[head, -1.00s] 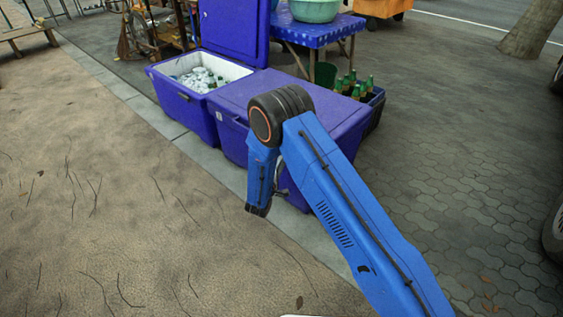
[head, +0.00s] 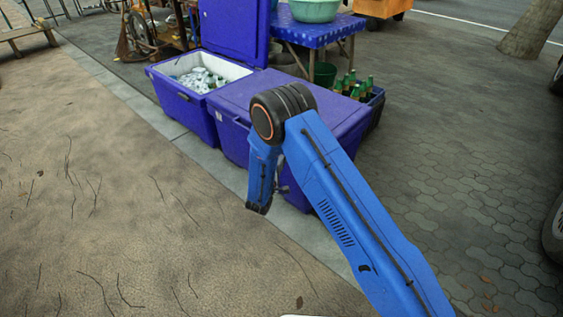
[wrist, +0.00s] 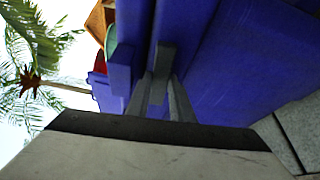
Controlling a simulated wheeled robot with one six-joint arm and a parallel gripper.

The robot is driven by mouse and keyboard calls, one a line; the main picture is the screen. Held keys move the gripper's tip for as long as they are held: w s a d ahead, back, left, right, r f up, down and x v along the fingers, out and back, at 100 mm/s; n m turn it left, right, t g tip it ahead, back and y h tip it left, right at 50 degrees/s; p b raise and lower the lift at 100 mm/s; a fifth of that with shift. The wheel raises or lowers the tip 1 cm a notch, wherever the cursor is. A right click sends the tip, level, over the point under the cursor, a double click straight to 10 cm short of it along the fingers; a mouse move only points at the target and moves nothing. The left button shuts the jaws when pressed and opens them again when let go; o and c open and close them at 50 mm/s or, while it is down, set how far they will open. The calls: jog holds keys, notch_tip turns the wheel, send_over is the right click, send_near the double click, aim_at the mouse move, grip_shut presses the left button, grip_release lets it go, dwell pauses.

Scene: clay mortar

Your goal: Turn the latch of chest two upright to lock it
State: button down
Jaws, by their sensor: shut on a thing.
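The closed blue-purple chest (head: 235,108) stands beside the open chest, with its lid down. My gripper is at its front face, mostly hidden behind my blue arm in the head view. In the wrist view my gripper (wrist: 161,92) has its two grey fingers on either side of the small latch (wrist: 163,58) and is shut on it. The latch sits by the seam between lid and body of the chest (wrist: 235,70). The wrist view is rolled, with sky at the left, and I cannot tell the latch's exact angle.
The open chest (head: 185,108) holds ice and cans. A crate of green bottles (head: 375,98) stands behind the closed chest, near a blue table (head: 310,28) with a green basin (head: 314,10). Paving in front is clear.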

jog(key=shift+w+a+r+n+g+h, duration=0.1)
jog(key=shift+n+g+h, duration=0.75)
jog(key=shift+n, duration=1.3)
jog(key=shift+w+a+r+n+g+h, duration=0.15)
jog(key=shift+n+g+h, duration=0.2)
jog(key=shift+n+g, duration=1.4)
jog(key=shift+s+a+r+n+g+h, duration=0.1)
jog(key=shift+n+g+h, duration=0.55)
jog(key=shift+n, duration=1.85)
jog(key=c, duration=1.6)
grip_release()
jog(key=shift+o, duration=0.2)
jog(key=v, duration=1.7)
jog(key=shift+a+r, duration=0.1)
jog(key=shift+a, duration=0.1)
